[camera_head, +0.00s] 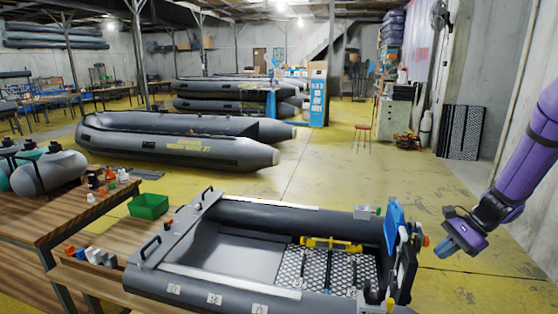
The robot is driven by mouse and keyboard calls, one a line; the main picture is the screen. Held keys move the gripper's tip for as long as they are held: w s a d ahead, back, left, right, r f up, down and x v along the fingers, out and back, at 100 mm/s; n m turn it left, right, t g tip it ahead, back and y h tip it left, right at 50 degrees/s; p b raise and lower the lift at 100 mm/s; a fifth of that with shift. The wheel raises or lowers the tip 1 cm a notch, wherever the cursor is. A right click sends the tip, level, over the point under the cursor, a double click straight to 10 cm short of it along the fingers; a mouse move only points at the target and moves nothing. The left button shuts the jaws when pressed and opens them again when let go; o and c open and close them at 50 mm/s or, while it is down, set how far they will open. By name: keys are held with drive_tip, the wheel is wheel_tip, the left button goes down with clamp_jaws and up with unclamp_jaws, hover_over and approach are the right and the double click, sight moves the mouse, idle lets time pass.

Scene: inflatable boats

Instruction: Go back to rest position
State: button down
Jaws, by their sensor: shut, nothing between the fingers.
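My gripper (458,246) hangs at the end of my purple arm on the right side of the head view. Its fingers are together and hold nothing. It is apart from the grey inflatable boat (235,250), to the right of the boat's stern, which carries a blue panel (394,224) and a black panel. The boat rests in the front middle of the view. A yellow tool-like bar (331,243) lies inside it near the patterned floor plates (318,267).
A wooden table (60,208) at left bears bottles and small parts. A green bin (148,206) stands behind the boat's left end. More boats (180,140) lie further back. Yellow floor (470,285) is open below my gripper. A concrete wall is at right.

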drive_tip(key=s+a+r+n+h, duration=0.2)
drive_tip(key=s+a+r+n, duration=0.25)
drive_tip(key=r, duration=0.45)
drive_tip(key=s+a+r+n+h, duration=0.2)
drive_tip(key=s+a+r+n, duration=0.3)
drive_tip(key=r, duration=0.4)
drive_tip(key=s+a+r+n+t+h, duration=0.1)
drive_tip(key=s+a+r+n+t, duration=0.1)
drive_tip(key=s, duration=0.5)
drive_tip(key=s+a+r+n+t+h, duration=0.2)
drive_tip(key=s+r+n, duration=0.2)
drive_tip(key=s+r, duration=0.2)
drive_tip(key=shift+s+a+r, duration=0.2)
drive_tip(key=shift+s+a, duration=0.1)
drive_tip(key=shift+s, duration=0.95)
drive_tip(key=shift+a, duration=0.1)
